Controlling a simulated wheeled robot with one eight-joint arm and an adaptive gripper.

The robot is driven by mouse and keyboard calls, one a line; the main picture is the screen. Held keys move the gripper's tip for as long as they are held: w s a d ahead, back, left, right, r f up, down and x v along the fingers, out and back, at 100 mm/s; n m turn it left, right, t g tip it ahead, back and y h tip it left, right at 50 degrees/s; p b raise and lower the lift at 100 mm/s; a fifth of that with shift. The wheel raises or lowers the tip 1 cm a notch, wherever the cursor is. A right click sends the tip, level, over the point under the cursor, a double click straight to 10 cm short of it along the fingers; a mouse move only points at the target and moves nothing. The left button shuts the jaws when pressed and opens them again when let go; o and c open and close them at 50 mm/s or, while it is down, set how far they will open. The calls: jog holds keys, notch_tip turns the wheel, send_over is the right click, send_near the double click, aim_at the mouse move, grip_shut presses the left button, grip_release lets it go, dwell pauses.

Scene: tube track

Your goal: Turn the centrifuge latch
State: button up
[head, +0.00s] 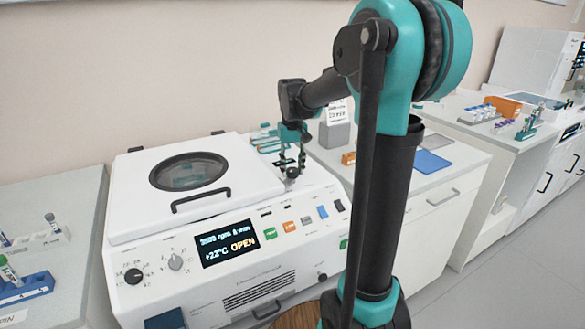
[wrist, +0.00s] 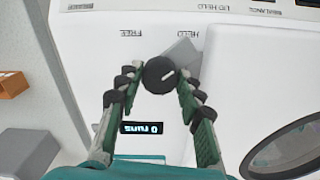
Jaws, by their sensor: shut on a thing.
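The lid has a round dark window and a black front handle. The panel display (head: 227,243) reads "OPEN".
A blue tube rack (head: 25,288) and a white tray stand on the left bench. A grey block (head: 335,133) and an orange item are behind my gripper. A blue pad (head: 430,161) lies on the right bench. In the wrist view, the lid window (wrist: 285,150) is at lower right.

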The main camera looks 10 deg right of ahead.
aim_at(292, 170)
jog(key=m, duration=0.4)
jog(key=shift+m, duration=1.8)
jog(key=o, duration=1.2)
jog(key=shift+c, duration=0.2)
notch_tip(292, 170, up, 12)
